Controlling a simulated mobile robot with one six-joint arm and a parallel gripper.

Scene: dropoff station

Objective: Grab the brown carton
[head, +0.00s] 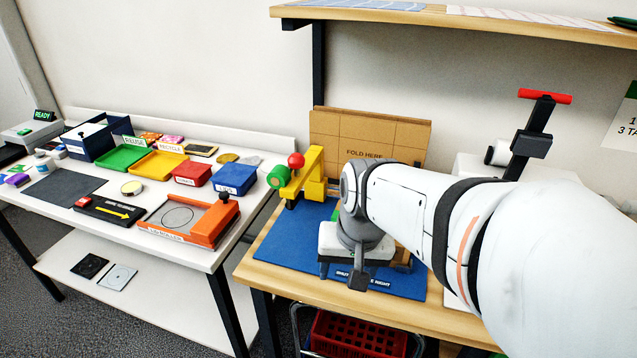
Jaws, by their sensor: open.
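A large brown cardboard sheet (368,130) marked "FOLD HERE" stands upright at the back of the wooden bench. A smaller brown piece (403,262) shows just right of my gripper, mostly hidden behind it; I cannot tell whether it is a carton. My gripper (356,272) points down over the blue mat (285,250), in front of the cardboard sheet. It is open. My arm and wrist hide the space between the jaws and much of the mat's right side.
A yellow clamp-like device (315,170) with a red knob stands left of my gripper. The white table (120,220) at left holds coloured trays and an orange frame (190,225). A wooden shelf (470,22) hangs above. A red crate (350,335) sits below the bench.

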